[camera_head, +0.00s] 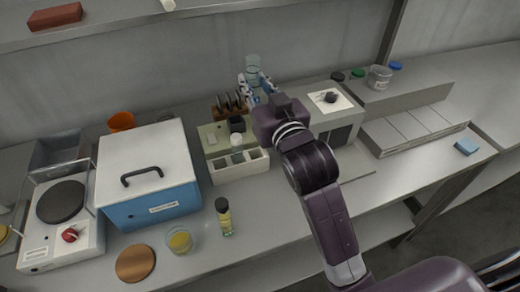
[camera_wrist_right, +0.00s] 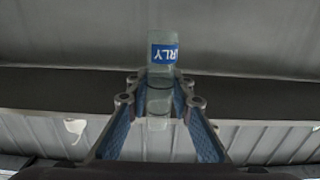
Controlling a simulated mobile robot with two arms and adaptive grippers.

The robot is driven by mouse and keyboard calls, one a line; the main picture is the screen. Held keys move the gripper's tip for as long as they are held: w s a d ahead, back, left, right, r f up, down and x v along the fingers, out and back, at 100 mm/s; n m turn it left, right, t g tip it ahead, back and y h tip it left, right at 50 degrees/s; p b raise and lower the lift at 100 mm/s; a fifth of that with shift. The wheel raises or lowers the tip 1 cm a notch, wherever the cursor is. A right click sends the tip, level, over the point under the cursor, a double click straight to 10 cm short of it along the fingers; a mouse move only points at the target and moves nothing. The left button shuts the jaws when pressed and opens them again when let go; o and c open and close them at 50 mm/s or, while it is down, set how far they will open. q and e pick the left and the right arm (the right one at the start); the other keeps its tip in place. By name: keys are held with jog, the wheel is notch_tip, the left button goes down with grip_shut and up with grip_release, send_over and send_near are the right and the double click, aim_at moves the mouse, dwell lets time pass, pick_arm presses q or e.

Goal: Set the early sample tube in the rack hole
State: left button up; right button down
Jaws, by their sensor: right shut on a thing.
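My right gripper (camera_head: 254,86) is shut on a clear tube (camera_head: 253,66), held up above the back of the bench. In the right wrist view the tube (camera_wrist_right: 162,75) stands between the two blue-padded fingers (camera_wrist_right: 160,108), with a blue label whose visible letters end in "RLY". A low cream rack (camera_head: 256,163) stands on the bench, nearer the front than the gripper. A white-capped vial (camera_head: 237,142) stands in it; its free holes are too small to make out. My left gripper is not in view.
A green-grey device (camera_head: 213,137) stands behind the rack, with a brown holder of dark discs (camera_head: 218,112) behind it. A blue box with a white lid (camera_head: 150,210) is left. A dark-capped yellow vial (camera_head: 224,218) and beaker (camera_head: 180,240) stand in front. Bench right of the rack is partly clear.

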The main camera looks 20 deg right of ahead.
notch_tip(320, 180, down, 8)
jog(key=b, duration=0.1)
send_over(256, 149)
jog(key=s, duration=0.2)
notch_tip(256, 149, down, 7)
jog(key=f, duration=0.4)
jog(key=shift+a+f, duration=0.15)
jog(key=shift+a, duration=0.2)
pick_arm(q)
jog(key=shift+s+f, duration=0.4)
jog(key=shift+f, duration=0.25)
pick_arm(e)
jog(key=shift+f, duration=0.1)
jog(key=shift+f+b, duration=0.55)
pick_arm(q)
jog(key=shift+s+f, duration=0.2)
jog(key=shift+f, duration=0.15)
pick_arm(e)
jog(key=c, duration=2)
grip_release()
jog(key=shift+f, duration=0.1)
